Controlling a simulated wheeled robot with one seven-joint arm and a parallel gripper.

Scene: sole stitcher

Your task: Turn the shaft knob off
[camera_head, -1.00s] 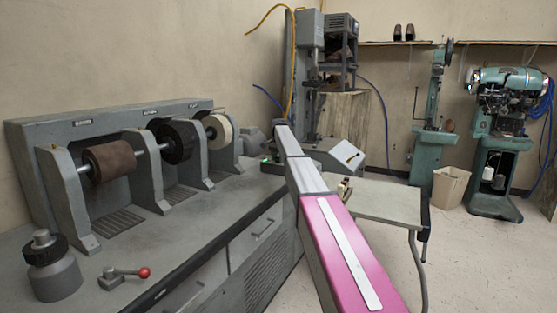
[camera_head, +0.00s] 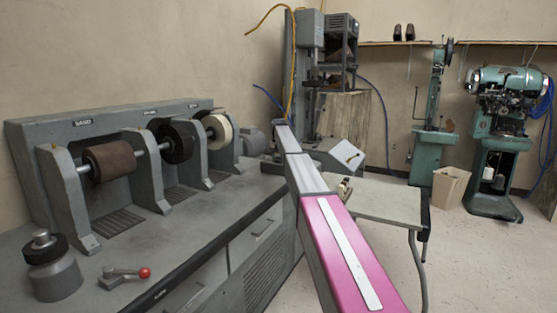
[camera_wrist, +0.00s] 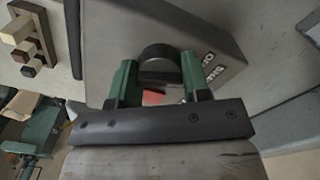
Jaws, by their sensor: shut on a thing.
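The shaft knob (camera_wrist: 160,54) is a dark rounded piece on a grey box (camera_wrist: 215,35) in the wrist view. My gripper (camera_wrist: 159,72) has a green finger on each side of the knob and is shut on it. A small red piece (camera_wrist: 153,98) shows between the fingers, below the knob. White lettering sits on the box just right of the fingers; it is too small to read surely. In the head view my arm (camera_head: 335,240) reaches away over the bench edge. The knob and my fingertips cannot be made out there.
A grey bench (camera_head: 225,205) carries a brown sanding roll (camera_head: 108,160), a black wheel (camera_head: 176,142) and a pale wheel (camera_head: 217,131). A small table (camera_head: 380,203) stands right of my arm. Green machines (camera_head: 495,150) stand at the back right, with open floor before them.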

